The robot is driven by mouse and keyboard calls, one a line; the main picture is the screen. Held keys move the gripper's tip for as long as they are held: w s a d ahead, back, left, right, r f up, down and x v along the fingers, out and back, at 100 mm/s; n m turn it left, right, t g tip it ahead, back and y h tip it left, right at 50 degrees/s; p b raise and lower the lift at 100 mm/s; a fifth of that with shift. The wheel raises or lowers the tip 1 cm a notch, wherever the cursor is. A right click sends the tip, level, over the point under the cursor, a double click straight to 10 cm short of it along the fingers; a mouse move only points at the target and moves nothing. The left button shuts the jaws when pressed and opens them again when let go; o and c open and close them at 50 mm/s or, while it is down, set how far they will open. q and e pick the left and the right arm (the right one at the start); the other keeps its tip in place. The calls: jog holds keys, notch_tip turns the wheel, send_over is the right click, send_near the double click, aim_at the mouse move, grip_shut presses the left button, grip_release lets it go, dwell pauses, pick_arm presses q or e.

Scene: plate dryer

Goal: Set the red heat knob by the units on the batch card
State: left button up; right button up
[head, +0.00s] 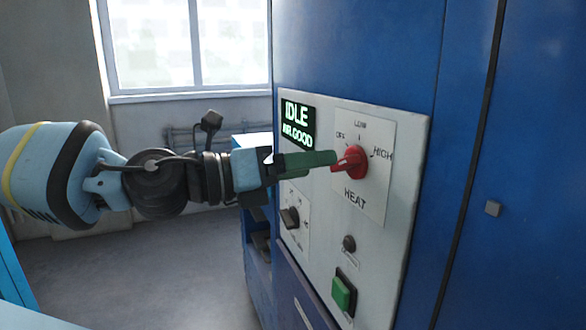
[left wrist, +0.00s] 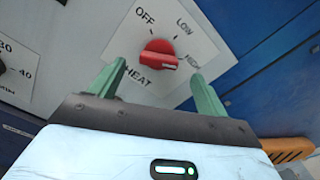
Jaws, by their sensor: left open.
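The red heat knob (head: 352,162) sits on a white plate marked OFF, LOW, HIGH and HEAT. In the left wrist view the knob (left wrist: 158,54) has a pale mark at its right end, on the side of the HIGH label; the exact setting is hard to tell. My left gripper (head: 334,158) reaches in from the left with its green fingers at the knob. In the left wrist view its fingers (left wrist: 154,80) are spread apart, one to each side of the knob, with gaps; it is open and empty. The batch card is not in view. My right gripper is not in view.
The display (head: 297,122) reads IDLE and AIR GOOD. Below are a dark knob (head: 290,217), a small dark round control (head: 348,243) and a green button (head: 342,292). The blue cabinet (head: 510,150) fills the right. Open floor (head: 170,270) lies at left.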

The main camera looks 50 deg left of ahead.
pick_arm(q)
jog(key=shift+s+a, duration=0.25)
jog(key=shift+s, duration=0.4)
dwell(0.4)
